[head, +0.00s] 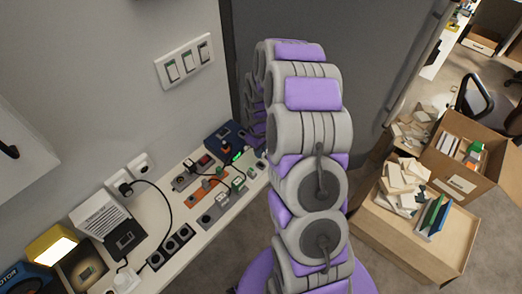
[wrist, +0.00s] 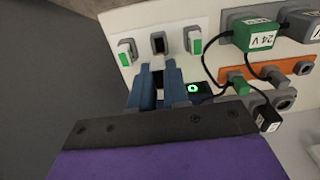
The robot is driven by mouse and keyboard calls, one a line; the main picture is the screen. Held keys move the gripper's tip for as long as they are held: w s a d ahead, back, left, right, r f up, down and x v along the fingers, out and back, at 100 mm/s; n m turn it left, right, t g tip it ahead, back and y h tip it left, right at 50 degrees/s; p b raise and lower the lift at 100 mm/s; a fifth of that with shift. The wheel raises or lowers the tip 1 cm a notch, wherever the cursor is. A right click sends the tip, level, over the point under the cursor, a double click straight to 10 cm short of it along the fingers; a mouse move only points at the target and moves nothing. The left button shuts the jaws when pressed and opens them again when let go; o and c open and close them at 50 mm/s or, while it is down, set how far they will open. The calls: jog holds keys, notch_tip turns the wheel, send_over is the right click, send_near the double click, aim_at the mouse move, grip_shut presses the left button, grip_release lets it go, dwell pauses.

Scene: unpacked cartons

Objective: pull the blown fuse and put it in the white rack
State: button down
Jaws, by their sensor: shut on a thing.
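In the wrist view my gripper (wrist: 158,72) is shut, its two blue fingers on a small fuse-like piece (wrist: 157,66) with a pale body and dark parts, mostly hidden between them. Just beyond it is a white plate (wrist: 176,40) with three positions in a row. The left (wrist: 125,50) and right (wrist: 195,42) positions hold pale fuses with green faces. The middle position (wrist: 158,42) is dark, straight ahead of the fingers. I cannot tell whether the held piece touches it, or whether this plate is the white rack. My arm hides the gripper in the head view.
A green 24 V plug (wrist: 256,34) with black cables stands right of the fingers, near an orange strip (wrist: 290,69). A green glowing ring (wrist: 193,88) is close to the right finger. In the head view, the narrow bench (head: 165,205) is crowded; cartons (head: 405,235) stand right.

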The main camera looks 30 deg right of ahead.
jog(key=shift+d+f+b, duration=0.1)
jog(key=shift+f+b, duration=0.7)
jog(key=shift+f, duration=1.55)
jog(key=shift+s+r+p, duration=0.1)
jog(key=shift+p, duration=0.3)
jog(key=shift+f, duration=0.75)
dwell(1.2)
jog(key=c, duration=1)
grip_release()
jog(key=shift+c, duration=0.2)
